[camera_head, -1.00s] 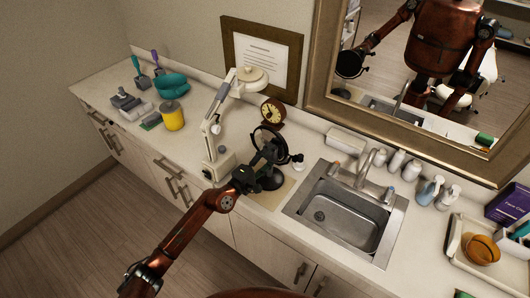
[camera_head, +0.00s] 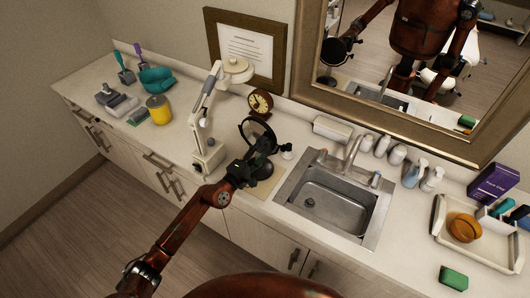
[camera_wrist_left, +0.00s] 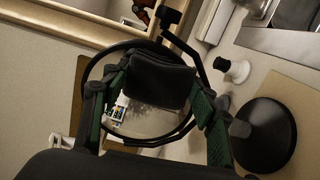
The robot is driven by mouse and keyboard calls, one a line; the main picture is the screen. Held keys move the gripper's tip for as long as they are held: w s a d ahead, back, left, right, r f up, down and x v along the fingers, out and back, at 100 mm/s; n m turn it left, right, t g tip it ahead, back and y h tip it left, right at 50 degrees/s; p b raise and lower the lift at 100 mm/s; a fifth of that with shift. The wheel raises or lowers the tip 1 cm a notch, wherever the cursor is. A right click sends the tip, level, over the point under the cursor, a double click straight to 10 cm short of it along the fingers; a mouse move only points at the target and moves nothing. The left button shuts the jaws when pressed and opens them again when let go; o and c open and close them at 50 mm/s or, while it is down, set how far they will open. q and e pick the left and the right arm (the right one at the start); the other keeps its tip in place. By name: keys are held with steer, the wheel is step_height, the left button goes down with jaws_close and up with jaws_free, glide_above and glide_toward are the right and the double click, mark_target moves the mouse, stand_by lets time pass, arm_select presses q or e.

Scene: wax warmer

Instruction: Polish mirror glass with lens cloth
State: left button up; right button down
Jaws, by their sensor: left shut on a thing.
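The round mirror (camera_head: 245,128) with a black rim stands on a black base on a beige mat, left of the sink. In the left wrist view, its glass (camera_wrist_left: 145,122) and round black base (camera_wrist_left: 265,135) show behind the gripper. My left gripper (camera_head: 254,162) is at the mirror, in front of its lower part. In the wrist view, the green-lined fingers are shut on a dark folded pad (camera_wrist_left: 158,82), which looks like the lens cloth. The pad overlaps the glass; I cannot tell whether it touches. My right gripper is not directly in view.
A white lamp (camera_head: 207,110) stands just left of the mirror and a clock (camera_head: 260,101) behind it. The sink (camera_head: 338,205) is to the right. A tray (camera_head: 447,238) and a green sponge (camera_head: 453,277) are at far right.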

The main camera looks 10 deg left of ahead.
mark_target(246, 133)
arm_select(q)
steer(key=a+b, duration=0.1)
steer(key=w+a+b, duration=0.1)
steer(key=a, duration=0.1)
steer(key=w+a+b, duration=0.1)
steer(key=shift+a, duration=0.15)
stand_by(0.4)
steer(key=b, duration=0.1)
steer(key=a+b, duration=0.1)
steer(key=shift+w+a+f+b, duration=0.15)
steer(key=shift+w+a+b, duration=0.1)
steer(key=shift+w+b, duration=0.05)
steer(key=a+b, duration=0.1)
steer(key=b, duration=0.1)
steer(key=w+a+b, duration=0.1)
steer(key=a+b, duration=0.1)
steer(key=shift+w+a, duration=0.15)
steer(key=shift+w, duration=0.05)
steer(key=shift+w+a+b, duration=0.15)
steer(key=shift+a+b, duration=0.1)
steer(key=shift+b, duration=0.1)
